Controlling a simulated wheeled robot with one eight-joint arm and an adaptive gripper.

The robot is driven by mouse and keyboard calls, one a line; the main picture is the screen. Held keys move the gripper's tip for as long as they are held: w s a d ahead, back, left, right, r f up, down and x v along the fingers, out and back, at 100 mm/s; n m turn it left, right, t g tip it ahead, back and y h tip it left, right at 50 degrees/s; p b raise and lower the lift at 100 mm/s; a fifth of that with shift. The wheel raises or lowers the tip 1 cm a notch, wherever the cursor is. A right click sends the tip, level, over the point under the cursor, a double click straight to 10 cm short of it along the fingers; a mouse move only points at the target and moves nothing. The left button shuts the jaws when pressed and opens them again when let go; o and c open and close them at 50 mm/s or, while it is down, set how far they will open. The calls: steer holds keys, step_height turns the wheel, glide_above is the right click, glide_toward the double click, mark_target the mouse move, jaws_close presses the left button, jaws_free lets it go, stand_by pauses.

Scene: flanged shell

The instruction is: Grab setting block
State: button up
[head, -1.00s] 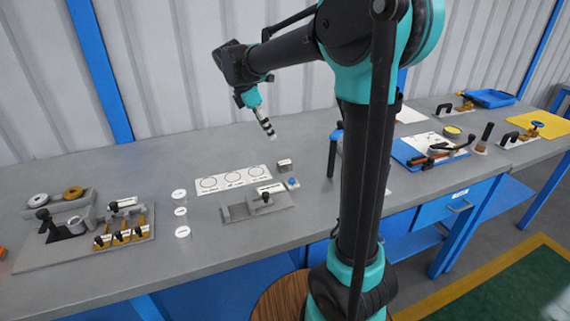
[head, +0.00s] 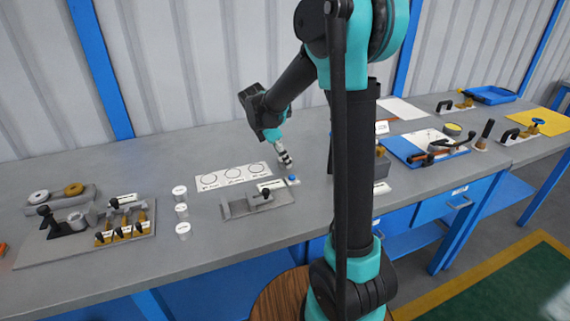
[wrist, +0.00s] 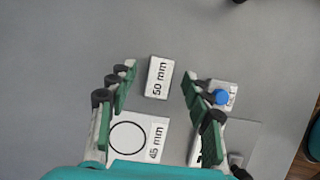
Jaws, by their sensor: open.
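The setting block (wrist: 159,77) is a small grey block with a white "50 mm" label on top. In the wrist view it lies between and slightly beyond the fingertips of my gripper (wrist: 157,82), with clear space on both sides. My gripper is open and points down at the bench. In the head view my gripper (head: 286,161) is over the block's place and hides most or all of it. I cannot tell the height left between the fingertips and the block.
A white card with circles (head: 234,177) lies beside the block, its "45 mm" part (wrist: 148,133) near my left finger. A blue button (wrist: 221,97) sits close to my right finger. A grey fixture (head: 232,207) stands in front. The bench behind is clear.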

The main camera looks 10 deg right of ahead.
steer(key=shift+x, duration=0.8)
steer(key=shift+c, duration=0.2)
jaws_close()
steer(key=shift+r, duration=0.1)
